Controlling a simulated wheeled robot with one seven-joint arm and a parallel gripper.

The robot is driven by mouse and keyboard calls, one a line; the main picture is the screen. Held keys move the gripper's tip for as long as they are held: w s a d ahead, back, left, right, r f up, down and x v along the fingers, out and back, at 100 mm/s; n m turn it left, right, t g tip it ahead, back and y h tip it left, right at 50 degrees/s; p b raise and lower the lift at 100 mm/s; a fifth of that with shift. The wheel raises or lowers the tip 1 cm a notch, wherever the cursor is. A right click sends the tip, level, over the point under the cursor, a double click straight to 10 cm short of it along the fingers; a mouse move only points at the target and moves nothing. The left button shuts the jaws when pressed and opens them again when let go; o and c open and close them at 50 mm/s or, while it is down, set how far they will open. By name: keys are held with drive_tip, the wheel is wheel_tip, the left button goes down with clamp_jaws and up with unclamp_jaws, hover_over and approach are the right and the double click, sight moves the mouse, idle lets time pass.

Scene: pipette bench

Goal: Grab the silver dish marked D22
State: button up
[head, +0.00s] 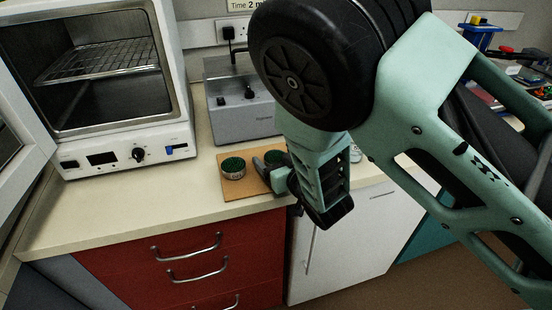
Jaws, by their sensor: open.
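A round silver dish (233,169) with dark green contents stands upright on the left part of a brown board (240,190) on the bench. A second dish with green contents (275,157) stands to its right, partly hidden by my gripper. No marking is readable on either, so I cannot tell which is D22. My gripper (268,168) reaches down from the right, open, with its dark fingers at the near side of the second dish. The arm hides part of that dish, and I cannot tell whether a finger touches it.
An oven (98,160) with its door open stands at the left. A grey water-bath-like box (235,120) stands behind the board. A small clear item (355,154) shows beside my arm. The bench's front edge (180,222) is close, above red drawers; the bench left of the board is clear.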

drive_tip(key=shift+w+a, duration=0.1)
drive_tip(key=shift+w, duration=0.1)
drive_tip(key=c, duration=1)
drive_tip(key=shift+c, duration=0.2)
